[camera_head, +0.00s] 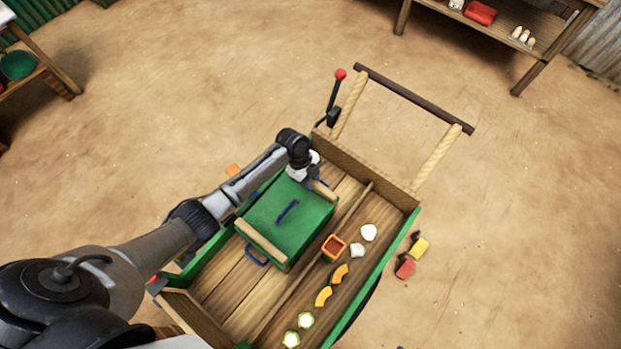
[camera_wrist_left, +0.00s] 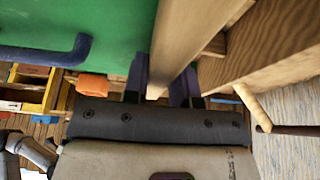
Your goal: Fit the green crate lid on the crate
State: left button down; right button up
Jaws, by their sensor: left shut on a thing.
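The green crate lid (camera_head: 272,218) has a blue handle on top and a pale wooden batten along each end. It lies over the crate (camera_head: 258,257), whose blue side handle shows below the near batten, in the cart. I cannot tell whether the lid is fully seated. My left gripper (camera_head: 317,181) is at the lid's far end. In the left wrist view my left gripper (camera_wrist_left: 160,90) is shut on the far batten (camera_wrist_left: 185,45), one finger on each side, with the green lid (camera_wrist_left: 105,25) to the left. Most of the crate is hidden under the lid. My right gripper is out of view.
The wooden cart (camera_head: 405,222) has green sides and a divider. The cart's end wall stands close to my left gripper.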

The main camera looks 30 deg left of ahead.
pick_arm(q)
jog(key=shift+a, duration=0.1)
dwell(0.4)
jog(key=shift+p, duration=0.4)
dwell(0.3)
jog(key=c, duration=0.8)
grip_release()
jog(key=shift+c, duration=0.2)
jog(key=p+v, duration=0.2)
jog(key=v, duration=1.2)
